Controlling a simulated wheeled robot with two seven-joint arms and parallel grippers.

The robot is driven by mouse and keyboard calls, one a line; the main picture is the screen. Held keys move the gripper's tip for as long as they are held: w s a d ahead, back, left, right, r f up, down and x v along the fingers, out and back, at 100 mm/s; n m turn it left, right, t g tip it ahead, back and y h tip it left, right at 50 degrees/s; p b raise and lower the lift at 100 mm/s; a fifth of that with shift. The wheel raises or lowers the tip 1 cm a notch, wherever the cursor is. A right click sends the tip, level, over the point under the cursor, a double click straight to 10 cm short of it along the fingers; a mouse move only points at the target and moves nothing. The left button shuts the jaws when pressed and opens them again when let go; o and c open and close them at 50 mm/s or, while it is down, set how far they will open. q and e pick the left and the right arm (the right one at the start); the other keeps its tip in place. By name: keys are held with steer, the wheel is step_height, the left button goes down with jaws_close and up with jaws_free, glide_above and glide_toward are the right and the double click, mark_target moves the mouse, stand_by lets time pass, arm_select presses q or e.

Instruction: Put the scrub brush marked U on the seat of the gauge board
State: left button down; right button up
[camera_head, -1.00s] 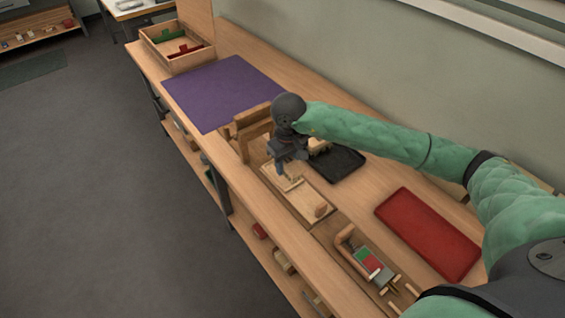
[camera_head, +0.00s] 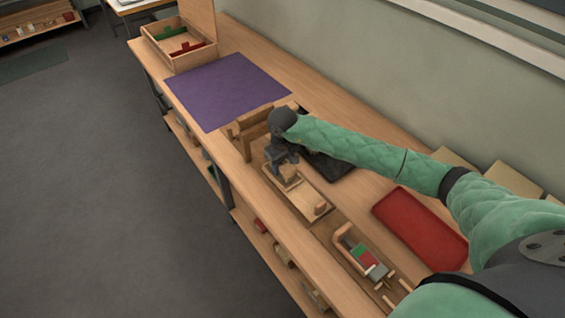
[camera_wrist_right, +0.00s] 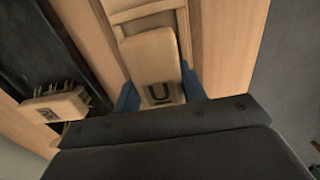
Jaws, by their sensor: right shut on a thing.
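The scrub brush marked U (camera_wrist_right: 155,70) is a pale wooden block with a dark U on its face, held between the blue fingers of my right gripper (camera_wrist_right: 160,92). In the head view the brush (camera_head: 289,172) shows below my right gripper (camera_head: 283,160), at the far end of a light wooden board (camera_head: 308,197), which looks like the gauge board. The wrist view shows pale framed wood (camera_wrist_right: 150,12) beyond the brush. The brush hides its seat, and I cannot tell whether it touches the board. My left gripper is out of view.
A black tray (camera_head: 335,168) lies beside the board; another marked brush (camera_wrist_right: 55,107) is at the tray in the wrist view. A wooden stand (camera_head: 250,128), purple mat (camera_head: 225,90), red tray (camera_head: 420,228) and a wooden holder with coloured blocks (camera_head: 350,240) share the bench.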

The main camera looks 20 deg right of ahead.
steer(key=shift+f, duration=0.15)
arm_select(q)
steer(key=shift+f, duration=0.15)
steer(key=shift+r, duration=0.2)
arm_select(e)
steer(key=shift+f, duration=0.15)
steer(key=o, duration=1.1)
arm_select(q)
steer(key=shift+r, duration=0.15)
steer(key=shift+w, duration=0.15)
